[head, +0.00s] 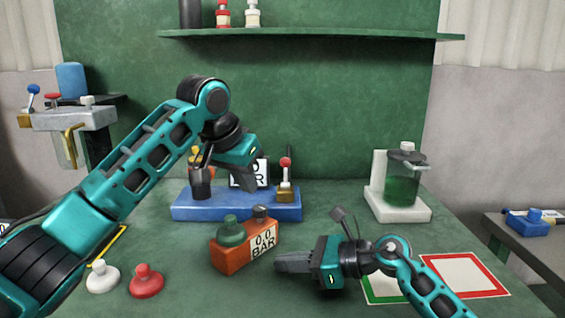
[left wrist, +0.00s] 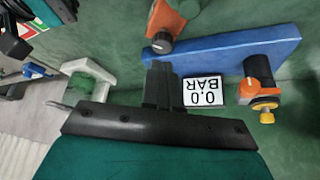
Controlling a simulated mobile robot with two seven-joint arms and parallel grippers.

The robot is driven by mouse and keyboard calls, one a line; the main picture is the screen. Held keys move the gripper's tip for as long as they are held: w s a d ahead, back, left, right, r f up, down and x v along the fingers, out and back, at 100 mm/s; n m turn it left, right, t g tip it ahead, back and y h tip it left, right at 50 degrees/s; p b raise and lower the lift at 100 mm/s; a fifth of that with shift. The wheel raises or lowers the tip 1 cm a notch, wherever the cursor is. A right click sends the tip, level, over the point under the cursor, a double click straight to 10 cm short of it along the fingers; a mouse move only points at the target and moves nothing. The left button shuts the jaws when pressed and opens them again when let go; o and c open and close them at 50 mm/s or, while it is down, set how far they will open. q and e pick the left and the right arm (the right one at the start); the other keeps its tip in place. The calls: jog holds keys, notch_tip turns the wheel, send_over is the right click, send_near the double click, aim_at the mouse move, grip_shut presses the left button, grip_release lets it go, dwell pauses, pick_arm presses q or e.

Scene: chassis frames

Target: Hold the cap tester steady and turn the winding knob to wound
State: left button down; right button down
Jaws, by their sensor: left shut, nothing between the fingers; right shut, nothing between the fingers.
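A blue base (head: 240,206) lies across the middle of the table. It carries a display marked BAR (head: 262,172), a dark post at its left end and a red-knobbed lever (head: 286,165) at its right. In the left wrist view the display (left wrist: 202,91) reads 0.0. In front stands an orange box (head: 228,258) with a green dome (head: 231,230), a small dark knob (head: 261,211) and a 0.0 BAR plate. I cannot tell which is the cap tester. My left gripper (head: 250,184) is shut and empty, partly covering the display. My right gripper (head: 280,263) is shut and empty, just right of the orange box.
A white stand with a green jar (head: 402,188) is at the right. A red-bordered square (head: 466,274) lies front right. White (head: 103,277) and red (head: 146,282) knobbed pieces lie front left. A shelf (head: 330,34) runs across the back wall.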

aim_at(260, 217)
pick_arm(q)
jog(key=shift+s+d+f, duration=0.1)
jog(key=shift+d+f, duration=0.1)
jog(key=shift+f, duration=0.9)
jog(key=shift+w+d+f, duration=0.1)
jog(key=shift+d+f, duration=0.05)
jog(key=shift+f, duration=0.9)
jog(key=shift+s+d+f, duration=0.1)
jog(key=shift+d+f, duration=0.1)
jog(key=shift+f, duration=0.9)
jog(key=shift+w, duration=0.6)
jog(key=shift+w+a, duration=0.4)
jog(key=shift+a, duration=0.3)
jog(key=shift+s+a, duration=0.25)
jog(key=shift+a, duration=0.05)
notch_tip(260, 217, up, 6)
